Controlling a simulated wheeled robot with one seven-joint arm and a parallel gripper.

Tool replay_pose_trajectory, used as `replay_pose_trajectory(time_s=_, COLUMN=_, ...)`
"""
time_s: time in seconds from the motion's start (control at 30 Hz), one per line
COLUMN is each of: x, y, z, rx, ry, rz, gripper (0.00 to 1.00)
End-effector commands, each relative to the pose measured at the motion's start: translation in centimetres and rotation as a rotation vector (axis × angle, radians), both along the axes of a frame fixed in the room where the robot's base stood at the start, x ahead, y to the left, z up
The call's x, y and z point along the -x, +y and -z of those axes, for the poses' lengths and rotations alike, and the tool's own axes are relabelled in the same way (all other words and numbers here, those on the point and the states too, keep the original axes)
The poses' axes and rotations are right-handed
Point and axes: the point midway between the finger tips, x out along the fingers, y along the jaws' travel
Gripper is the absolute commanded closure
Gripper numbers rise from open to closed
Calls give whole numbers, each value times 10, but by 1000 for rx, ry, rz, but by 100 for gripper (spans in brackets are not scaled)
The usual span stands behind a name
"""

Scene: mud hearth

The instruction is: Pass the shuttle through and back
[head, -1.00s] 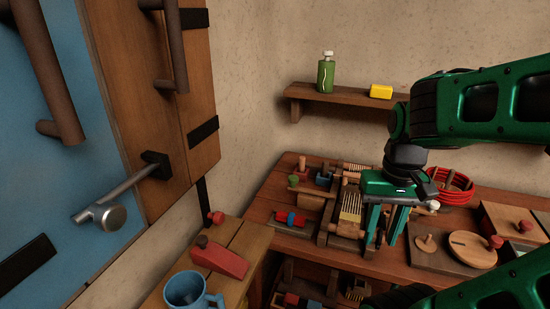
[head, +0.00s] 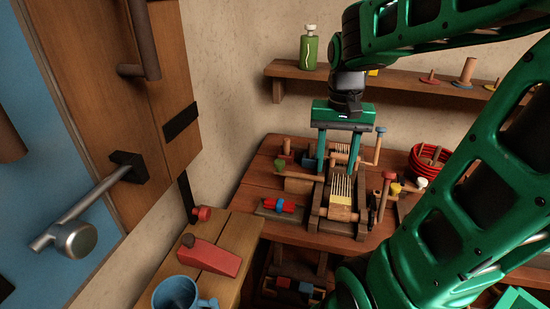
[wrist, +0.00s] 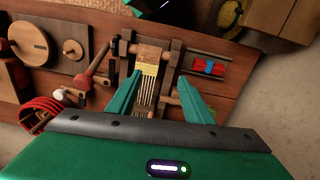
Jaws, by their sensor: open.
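The small loom (head: 315,224) stands on the wooden table, a wooden frame with pale warp threads (head: 341,187), a yellow woven strip and a front roller. A red piece with a blue middle (head: 279,205), which looks like the shuttle, lies on a small dark tray just left of the loom. In the wrist view this piece (wrist: 208,68) lies right of the loom, beyond the right finger. My gripper (head: 337,172) is open and empty, pointing down over the loom's threads. In the wrist view the threads run between its fingers (wrist: 160,78). Their height above the threads is unclear.
Wooden pegs and levers with coloured knobs, including a red one (head: 388,176), stand right of the loom. A red basket (head: 430,160) is farther right. A side bench at left holds a red wedge (head: 210,257) and a blue mug (head: 178,293). A shelf (head: 285,70) hangs behind.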

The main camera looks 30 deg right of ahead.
Motion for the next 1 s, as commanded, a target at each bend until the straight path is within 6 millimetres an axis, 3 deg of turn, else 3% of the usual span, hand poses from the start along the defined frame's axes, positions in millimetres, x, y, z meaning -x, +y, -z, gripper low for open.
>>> replay_pose_trajectory(time_s=0.03, x=-29, y=1, z=-5, rx=4, ry=2, rz=32, gripper=54)
replay_pose_trajectory(time_s=0.2, x=-111, y=12, z=-16, rx=1, ry=-4, rz=149, gripper=54)
replay_pose_trajectory(time_s=0.4, x=-175, y=29, z=-16, rx=-17, ry=-10, rz=243, gripper=54)
replay_pose_trajectory(time_s=0.5, x=-190, y=35, z=-16, rx=-25, ry=-11, rz=267, gripper=54)
replay_pose_trajectory(time_s=0.67, x=-197, y=39, z=-9, rx=-28, ry=-10, rz=278, gripper=54)
replay_pose_trajectory(time_s=1.0, x=-195, y=40, z=45, rx=-27, ry=-8, rz=276, gripper=54)
